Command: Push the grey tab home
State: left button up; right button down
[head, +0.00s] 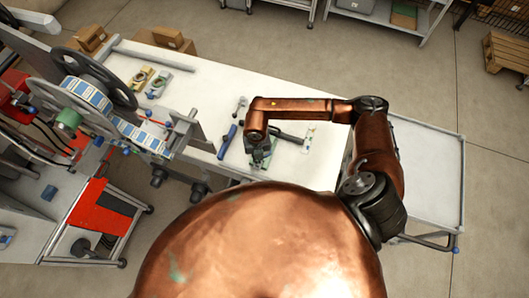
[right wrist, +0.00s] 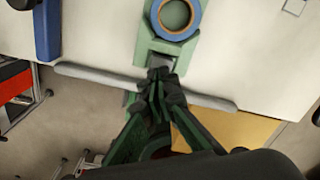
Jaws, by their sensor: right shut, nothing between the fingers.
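In the right wrist view a green holder (right wrist: 150,46) lies on the white table near its edge, with a blue tape reel (right wrist: 192,32) on it. The grey tab (right wrist: 162,62) shows at the holder's near end. My right gripper (right wrist: 159,74) is shut and empty, its fingertips right at the tab; I cannot tell whether they touch it. The fingers hide part of the tab and holder. In the head view my right arm's wrist covers most of this spot, and only some green shows beneath it. My left gripper is not in view.
A blue-handled object (head: 227,142) lies left of my right wrist. Two other holders (head: 140,77) lie further back on the white table (head: 205,78). A reel machine (head: 88,105) stands at the left. A grey bar (right wrist: 90,74) runs along the table edge.

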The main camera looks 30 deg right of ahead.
jog(key=shift+f+b, duration=0.8)
jog(key=shift+f, duration=0.35)
dwell(1.4)
jog(key=shift+r+p, duration=2.35)
jog(key=shift+r, duration=1.25)
jog(key=shift+a+f, duration=0.1)
